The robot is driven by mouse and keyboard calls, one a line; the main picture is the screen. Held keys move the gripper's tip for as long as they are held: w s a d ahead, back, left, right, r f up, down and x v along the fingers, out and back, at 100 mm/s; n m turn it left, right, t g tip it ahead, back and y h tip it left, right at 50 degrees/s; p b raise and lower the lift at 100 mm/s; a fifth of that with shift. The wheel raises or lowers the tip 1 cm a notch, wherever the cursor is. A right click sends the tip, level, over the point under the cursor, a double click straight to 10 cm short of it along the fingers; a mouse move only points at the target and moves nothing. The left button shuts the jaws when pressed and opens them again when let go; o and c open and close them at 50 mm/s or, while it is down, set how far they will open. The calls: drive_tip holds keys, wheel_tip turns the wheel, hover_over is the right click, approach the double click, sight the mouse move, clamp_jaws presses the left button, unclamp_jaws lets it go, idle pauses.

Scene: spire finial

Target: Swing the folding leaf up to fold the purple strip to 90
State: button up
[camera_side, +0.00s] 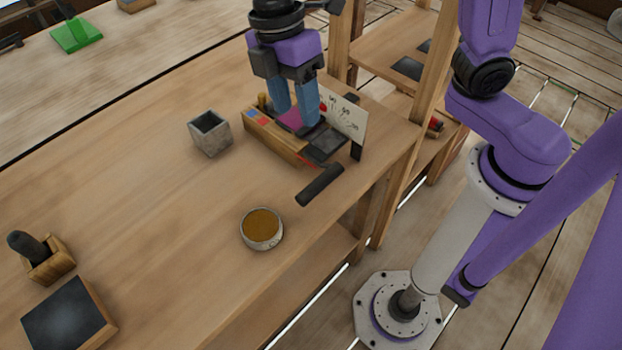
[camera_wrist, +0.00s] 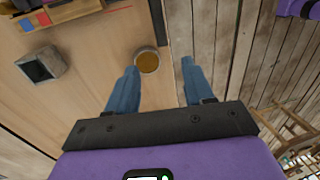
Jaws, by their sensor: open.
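My gripper (camera_side: 296,117) is open, with two blue fingers pointing down over the wooden folding device (camera_side: 274,137). In the wrist view the fingers (camera_wrist: 158,80) are spread wide with nothing held between them. A magenta-purple strip (camera_side: 289,119) shows in part behind and between the fingers; the rest is hidden. The dark folding leaf (camera_side: 325,146) appears to lie flat at the device's right end. A black handle (camera_side: 320,185) on a thin red rod sticks out in front of it. I cannot tell from the side view whether the fingers touch the device. The device's edge shows at the wrist view's top left (camera_wrist: 72,11).
A white card with drawings (camera_side: 345,120) stands behind the device. A grey square cup (camera_side: 210,134) stands to its left, and a round dish with amber contents (camera_side: 262,229) in front. A wooden post (camera_side: 407,130) rises at the right. The table (camera_side: 150,170) is clear at the left middle.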

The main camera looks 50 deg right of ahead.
sight(312, 186)
drive_tip(key=s+f, duration=0.1)
drive_tip(key=f, duration=0.4)
drive_tip(key=s+f, duration=0.1)
drive_tip(key=f, duration=0.5)
drive_tip(key=s+f, duration=0.1)
drive_tip(key=f, duration=0.5)
drive_tip(key=shift+s, duration=0.2)
clamp_jaws()
